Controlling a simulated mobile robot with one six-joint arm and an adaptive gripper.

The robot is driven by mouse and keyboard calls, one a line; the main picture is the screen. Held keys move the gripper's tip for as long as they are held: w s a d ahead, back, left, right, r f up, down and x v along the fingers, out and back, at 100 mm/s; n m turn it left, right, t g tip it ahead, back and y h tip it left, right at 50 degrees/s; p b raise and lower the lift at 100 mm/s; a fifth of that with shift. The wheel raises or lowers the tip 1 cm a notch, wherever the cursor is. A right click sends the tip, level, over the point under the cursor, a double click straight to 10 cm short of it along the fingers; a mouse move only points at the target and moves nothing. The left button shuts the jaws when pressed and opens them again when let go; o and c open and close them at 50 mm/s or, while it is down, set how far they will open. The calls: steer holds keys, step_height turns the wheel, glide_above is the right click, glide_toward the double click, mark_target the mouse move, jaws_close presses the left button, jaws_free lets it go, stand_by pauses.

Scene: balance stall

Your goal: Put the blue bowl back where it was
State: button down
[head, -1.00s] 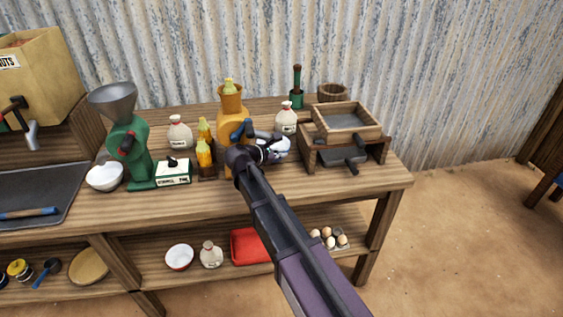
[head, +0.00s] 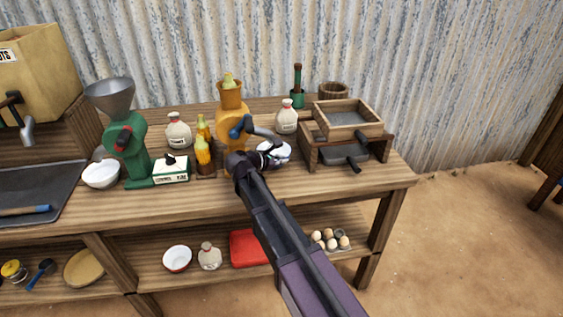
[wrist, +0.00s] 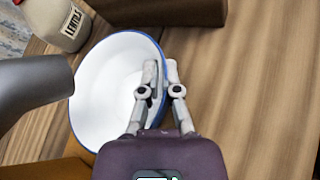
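The blue bowl (wrist: 108,88), white inside with a blue rim, is in the middle left of the wrist view. In the head view it shows as a pale shape (head: 281,151) between the yellow grinder (head: 233,112) and the wooden sieve stand, partly hidden by my arm. My gripper (wrist: 161,75) has one finger inside the bowl and the other outside, closed on its right rim. It is at the far end of my arm in the head view (head: 268,158). I cannot tell whether the bowl's base touches the table.
The wooden table (head: 225,200) has bare wood along its front. A lentils jar (head: 287,117) stands behind the bowl, and the sieve stand (head: 312,160) is close on its right. The grinder's crank (wrist: 30,92) is close on its left. A green grinder (head: 131,150) stands further left.

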steer(key=shift+f, duration=0.1)
steer(key=c, duration=1.3)
jaws_free()
steer(key=o, duration=0.5)
steer(key=shift+r, duration=0.2)
steer(key=shift+s+a+r, duration=0.1)
steer(key=shift+s+a, duration=0.1)
steer(key=p+v, duration=0.4)
steer(key=v, duration=0.5)
steer(key=shift+s+a+r, duration=0.15)
steer(key=shift+s+r, duration=0.05)
steer(key=shift+r, duration=0.05)
steer(key=shift+p+v, duration=0.35)
steer(key=shift+v, duration=0.55)
steer(key=shift+f, duration=0.15)
